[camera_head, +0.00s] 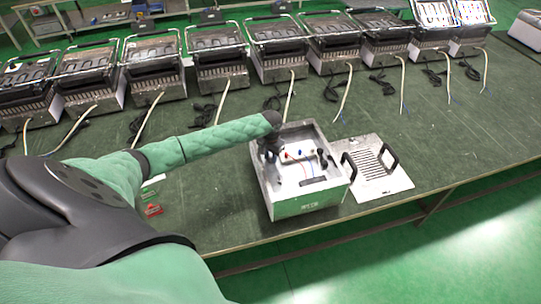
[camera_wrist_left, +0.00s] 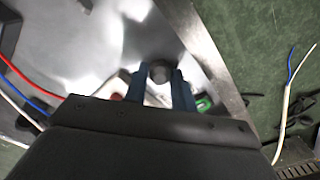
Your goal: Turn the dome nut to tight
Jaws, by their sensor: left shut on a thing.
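In the left wrist view the dome nut (camera_wrist_left: 160,71) shows as a small dark round piece between the two blue fingertips of my left gripper (camera_wrist_left: 160,82). The gripper is shut on it, inside the metal housing (camera_wrist_left: 215,60). In the head view the open box-shaped housing (camera_head: 309,207) stands on the green table, and my left gripper (camera_head: 272,150) reaches down into its far left part. The nut is hidden there by my arm. How far the nut is turned cannot be told. My right gripper is not in view.
A slotted metal panel with black handles (camera_head: 372,165) lies right of the housing. A row of similar metal units (camera_head: 218,60) stands along the back with loose cables. Red and blue wires (camera_wrist_left: 20,78) run inside the housing. Small red parts (camera_head: 153,210) lie on the table left of it.

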